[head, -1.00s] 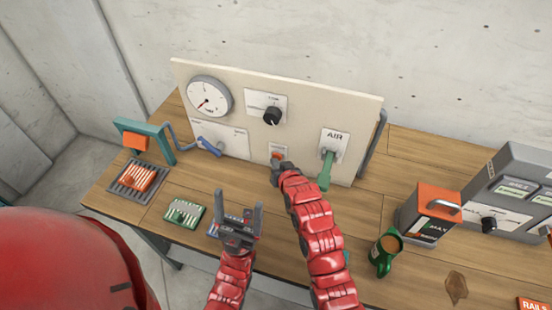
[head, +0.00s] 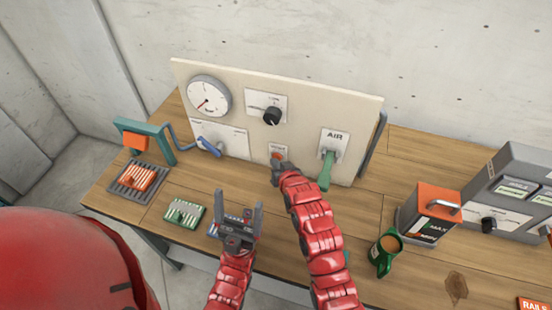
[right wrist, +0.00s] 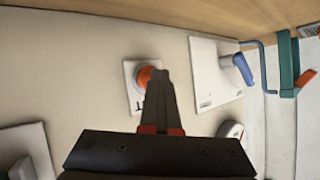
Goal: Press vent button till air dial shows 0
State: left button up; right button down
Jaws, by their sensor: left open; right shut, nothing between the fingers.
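The vent button (head: 277,155) is a small orange-red button on a white plate, low in the middle of the upright cream panel (head: 230,100). My right gripper (head: 280,168) is shut and empty, its tips at the button. In the right wrist view the shut fingers (right wrist: 156,85) overlap the orange button (right wrist: 145,75); I cannot tell whether they touch or press it. The round dial (head: 209,96) at the panel's upper left has a red needle pointing to the lower left; its numbers are too small to read. My left gripper (head: 238,215) is open and empty above the table front.
A green lever (head: 326,170) under the AIR label, a black knob (head: 271,116) and a blue handle (head: 208,146) are on the panel. Boards and a rack lie left.

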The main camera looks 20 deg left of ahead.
dwell(0.4)
jog(key=shift+s, duration=0.85)
jog(key=shift+s+a+p, duration=0.15)
jog(key=shift+s+p, duration=0.2)
jog(key=shift+s, duration=2.15)
